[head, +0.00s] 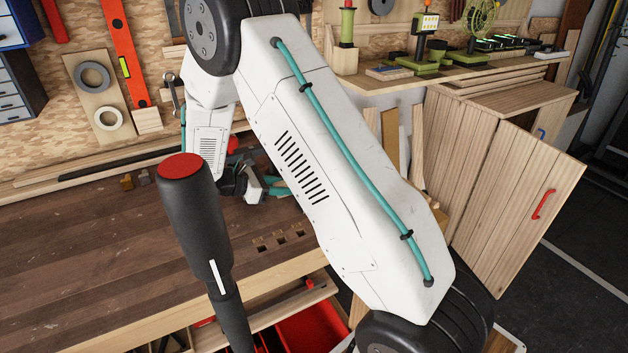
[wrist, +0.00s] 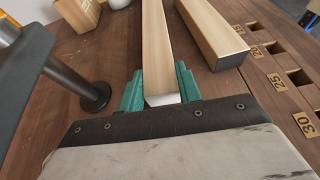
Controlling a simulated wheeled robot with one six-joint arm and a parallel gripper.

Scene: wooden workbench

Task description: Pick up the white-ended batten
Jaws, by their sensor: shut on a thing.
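The white-ended batten (wrist: 157,45) is a pale wooden bar in the wrist view, its white end face (wrist: 162,99) toward me. My gripper (wrist: 160,86) has its green fingers on both sides of the batten near that end, shut on it. In the head view my gripper (head: 277,187) is low over the workbench, partly behind my arm, and I cannot make out the batten there. A second batten (wrist: 209,30) with a dark end lies just right of the held one. Whether the held batten touches the bench is not clear.
The workbench (head: 90,250) is mostly bare at left. Numbered square holes (wrist: 280,82) run along its right side. A dark post with a round base (wrist: 94,95) stands left of my gripper. A wooden block (wrist: 78,13) lies beyond it. A red drawer (head: 310,325) is below.

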